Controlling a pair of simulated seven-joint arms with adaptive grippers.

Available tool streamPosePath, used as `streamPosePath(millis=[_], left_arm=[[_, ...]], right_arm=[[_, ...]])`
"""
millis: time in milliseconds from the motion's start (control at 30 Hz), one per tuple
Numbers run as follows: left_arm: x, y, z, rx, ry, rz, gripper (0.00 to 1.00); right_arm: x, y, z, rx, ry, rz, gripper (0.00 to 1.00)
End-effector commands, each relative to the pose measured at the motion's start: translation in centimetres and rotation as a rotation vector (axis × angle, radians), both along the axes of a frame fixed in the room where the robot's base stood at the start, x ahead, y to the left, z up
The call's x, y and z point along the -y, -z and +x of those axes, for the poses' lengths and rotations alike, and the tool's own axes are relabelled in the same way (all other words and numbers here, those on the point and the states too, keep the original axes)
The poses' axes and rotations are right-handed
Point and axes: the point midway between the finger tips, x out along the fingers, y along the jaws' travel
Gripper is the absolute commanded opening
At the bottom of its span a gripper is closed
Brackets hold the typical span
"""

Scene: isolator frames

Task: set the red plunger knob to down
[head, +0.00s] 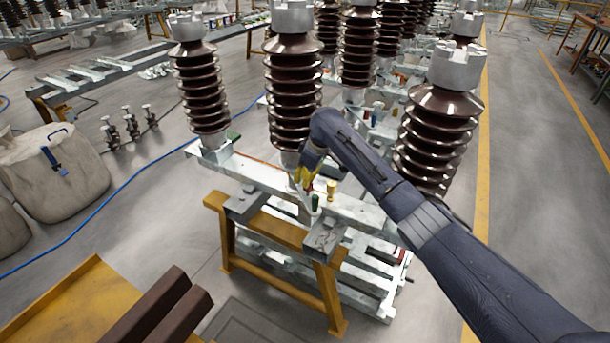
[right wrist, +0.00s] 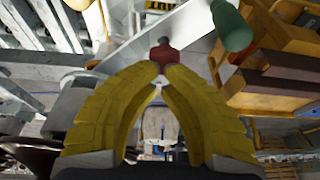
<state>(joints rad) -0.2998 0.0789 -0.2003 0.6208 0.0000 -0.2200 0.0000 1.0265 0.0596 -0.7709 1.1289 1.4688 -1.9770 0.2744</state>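The red plunger knob (right wrist: 163,54) shows in the right wrist view, right at the fingertips of my right gripper. My right gripper (right wrist: 162,73) has its two yellow fingers drawn together, with only a narrow gap at the tips. The tips overlap the near edge of the knob in this view; I cannot tell whether they touch it. In the head view the right gripper (head: 303,180) points down at the frame's front beam, and I cannot make out the red knob there. How far the plunger is raised is not clear. My left gripper is not in view.
A green knob (head: 315,203) and a yellow knob (head: 331,189) stand close to the right gripper; the green one (right wrist: 232,25) is also large in the wrist view. Tall brown insulators (head: 292,90) rise behind. A yellow trestle (head: 275,233) carries the beam.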

Motion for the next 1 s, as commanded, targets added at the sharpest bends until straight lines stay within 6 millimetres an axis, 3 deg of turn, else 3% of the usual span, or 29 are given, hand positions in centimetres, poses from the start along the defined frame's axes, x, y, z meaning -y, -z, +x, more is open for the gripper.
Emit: streamPosePath(millis=[33, 267, 467, 1000], left_arm=[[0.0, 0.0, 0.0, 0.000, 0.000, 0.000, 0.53], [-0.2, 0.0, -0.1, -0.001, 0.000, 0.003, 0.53], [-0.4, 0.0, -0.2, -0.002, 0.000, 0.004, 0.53], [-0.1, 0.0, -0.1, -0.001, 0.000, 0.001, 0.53]], right_arm=[[0.2, 0.7, -0.1, -0.007, 0.001, -0.005, 0.00], [0.2, 1.0, -0.2, -0.010, 0.002, -0.008, 0.00], [0.6, 0.1, -0.3, -0.010, 0.002, -0.011, 0.00], [2.5, -8.8, -1.3, 0.002, 0.001, -0.004, 0.00]])
